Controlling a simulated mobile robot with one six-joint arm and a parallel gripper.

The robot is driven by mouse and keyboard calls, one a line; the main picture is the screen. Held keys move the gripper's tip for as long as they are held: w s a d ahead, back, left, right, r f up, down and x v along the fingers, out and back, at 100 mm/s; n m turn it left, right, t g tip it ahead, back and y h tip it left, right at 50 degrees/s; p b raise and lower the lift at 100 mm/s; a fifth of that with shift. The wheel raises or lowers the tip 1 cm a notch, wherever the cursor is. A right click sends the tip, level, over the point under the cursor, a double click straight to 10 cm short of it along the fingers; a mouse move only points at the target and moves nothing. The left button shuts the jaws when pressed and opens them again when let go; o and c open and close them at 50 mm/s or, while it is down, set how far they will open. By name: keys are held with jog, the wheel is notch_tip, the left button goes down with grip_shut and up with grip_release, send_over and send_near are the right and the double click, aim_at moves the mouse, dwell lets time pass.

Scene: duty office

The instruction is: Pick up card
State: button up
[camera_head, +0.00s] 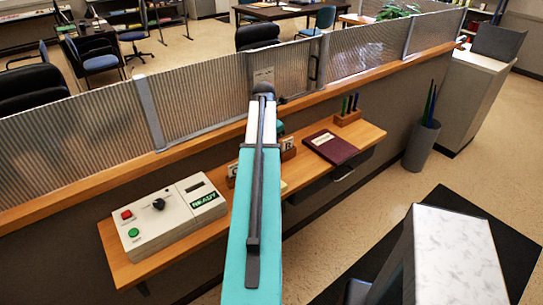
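No card can be made out for certain. A small pale yellow patch (284,187) shows at the right edge of my arm, on the wooden shelf (355,132); I cannot tell what it is. Two small wooden blocks with white letter labels stand on the shelf, one left of my arm (232,171) and one right of it (288,145). My teal and white arm reaches over the shelf and covers the space between them. My gripper is not visible; the arm hides what lies beyond it.
A control box (170,215) with red and green buttons and a READY display sits on the left of the shelf. A maroon book (330,146) and a pen holder (348,117) are on the right. A ribbed glass partition (205,100) rises behind. A grey bin (422,145) stands right.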

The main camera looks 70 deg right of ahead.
grip_shut()
jog(key=shift+r, duration=0.1)
dwell(0.4)
jog(key=shift+r+b, duration=1.5)
jog(key=shift+r, duration=3.4)
